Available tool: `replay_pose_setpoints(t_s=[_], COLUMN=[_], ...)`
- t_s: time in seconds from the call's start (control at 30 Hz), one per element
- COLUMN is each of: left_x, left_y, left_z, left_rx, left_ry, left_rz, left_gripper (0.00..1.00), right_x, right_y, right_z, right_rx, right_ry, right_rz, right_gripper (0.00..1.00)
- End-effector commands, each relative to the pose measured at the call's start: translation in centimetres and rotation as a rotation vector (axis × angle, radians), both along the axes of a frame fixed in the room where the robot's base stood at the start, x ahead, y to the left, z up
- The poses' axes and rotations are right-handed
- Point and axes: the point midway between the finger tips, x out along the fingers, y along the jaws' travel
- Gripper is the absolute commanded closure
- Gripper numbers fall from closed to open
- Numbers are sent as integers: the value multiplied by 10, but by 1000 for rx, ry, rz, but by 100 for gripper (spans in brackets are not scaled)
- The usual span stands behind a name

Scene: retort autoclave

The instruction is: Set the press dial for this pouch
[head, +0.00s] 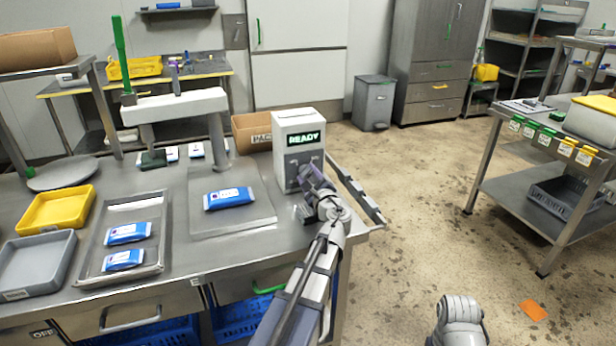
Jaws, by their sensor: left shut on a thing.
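A blue and white pouch (229,198) lies flat on the press's grey base plate (240,222). The press has a white beam (175,106) and an upright green lever (120,55) at its left. A white control box (285,150) stands right of the plate, and its display (304,138) reads READY in green. My left gripper (306,200) is at the lower front of this box, shut on a small part there, seemingly the dial. The gripper hides the dial and any marks around it. My right gripper is out of view.
A metal tray (155,212) holds two more blue pouches. A yellow tray (57,210) and a grey tray (35,265) stand at the left. A cardboard box (250,131) is behind the control box. Open floor lies to the right, before another table (535,152).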

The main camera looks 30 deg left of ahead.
Motion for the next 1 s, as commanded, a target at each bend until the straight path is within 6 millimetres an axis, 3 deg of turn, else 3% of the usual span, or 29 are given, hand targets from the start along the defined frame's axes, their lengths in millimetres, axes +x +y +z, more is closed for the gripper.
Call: replay_pose_setpoints(t_s=[0.47,1.0], left_x=[-1,-2], left_y=[0,1], left_z=[-1,-3], left_rx=[-56,-367], left_ry=[-64,-428], left_rz=[1,1], left_gripper=[100,100], right_x=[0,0], right_y=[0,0], right_z=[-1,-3], right_rx=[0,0], right_ry=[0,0], right_rz=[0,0], right_gripper=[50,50])
